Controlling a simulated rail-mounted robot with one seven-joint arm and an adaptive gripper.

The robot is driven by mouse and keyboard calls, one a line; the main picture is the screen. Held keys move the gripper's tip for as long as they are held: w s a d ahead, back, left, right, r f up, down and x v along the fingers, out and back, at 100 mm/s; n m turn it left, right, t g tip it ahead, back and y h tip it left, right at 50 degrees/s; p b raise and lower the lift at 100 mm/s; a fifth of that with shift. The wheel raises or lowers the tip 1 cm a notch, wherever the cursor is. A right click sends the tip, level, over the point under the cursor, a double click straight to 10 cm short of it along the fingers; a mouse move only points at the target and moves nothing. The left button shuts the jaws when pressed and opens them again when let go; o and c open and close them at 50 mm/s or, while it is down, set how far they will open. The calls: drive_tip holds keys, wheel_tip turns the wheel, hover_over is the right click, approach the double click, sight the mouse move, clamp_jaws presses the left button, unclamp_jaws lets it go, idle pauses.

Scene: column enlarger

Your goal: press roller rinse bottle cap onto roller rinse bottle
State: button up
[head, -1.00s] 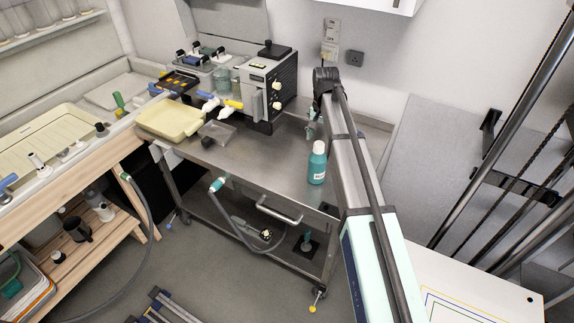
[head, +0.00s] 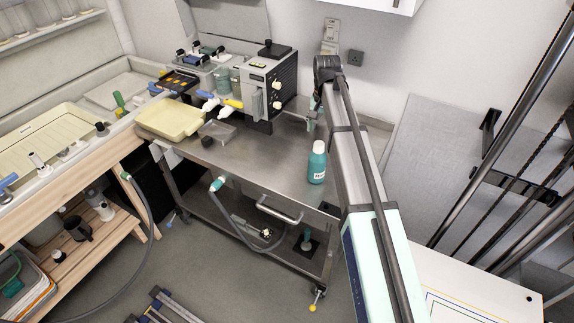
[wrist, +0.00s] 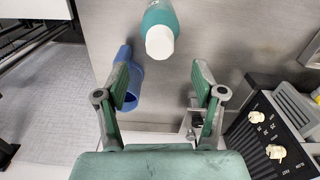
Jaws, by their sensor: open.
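The teal roller rinse bottle (head: 317,168) stands upright on the metal cart top, left of my arm, with a pale label. Its top is white (head: 319,147); I cannot tell whether this is the cap, or whether it is loose or pressed down. In the wrist view the teal bottle (wrist: 158,15) is at the top centre, its white end (wrist: 160,42) toward the camera. My gripper (wrist: 162,82) is open, its two green fingers apart with nothing held. The bottle's white end lies beyond the fingertips in the picture. In the head view my arm mostly hides the gripper.
A black-and-grey machine with knobs (head: 272,85) stands at the back of the cart; its panel (wrist: 268,138) is right of my gripper in the wrist view. A blue cup-like piece (wrist: 128,88) shows behind the left finger. A cream tray (head: 170,120) is at the cart's left.

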drive_tip(key=shift+r, duration=0.55)
